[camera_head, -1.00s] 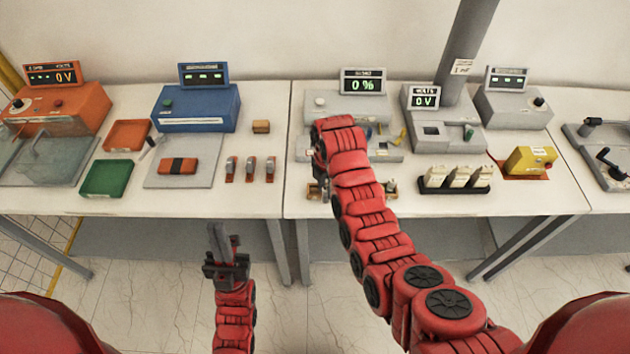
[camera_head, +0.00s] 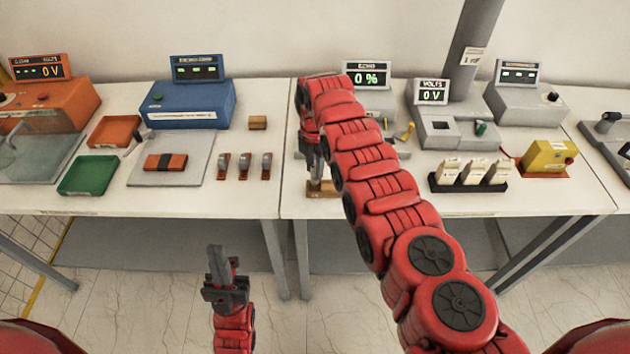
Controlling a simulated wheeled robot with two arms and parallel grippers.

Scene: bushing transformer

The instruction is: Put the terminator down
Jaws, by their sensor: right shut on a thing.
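My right gripper (camera_head: 316,172) points down over the front left part of the right-hand table. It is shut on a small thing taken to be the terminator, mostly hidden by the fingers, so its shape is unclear. A small brown block (camera_head: 325,190) is right below the fingertips at the table's front. I cannot tell whether the held thing touches it. My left gripper (camera_head: 223,262) hangs low in front of the tables, away from everything. Its fingers are close together, and I cannot tell whether they are shut.
My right arm hides part of the grey device with the 0 % display (camera_head: 367,76). To the right are a black tray (camera_head: 468,187) of pale pieces and a yellow box (camera_head: 549,157). Several red-and-grey clips (camera_head: 245,166) stand left of the gripper. Bare table lies between clips and gripper.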

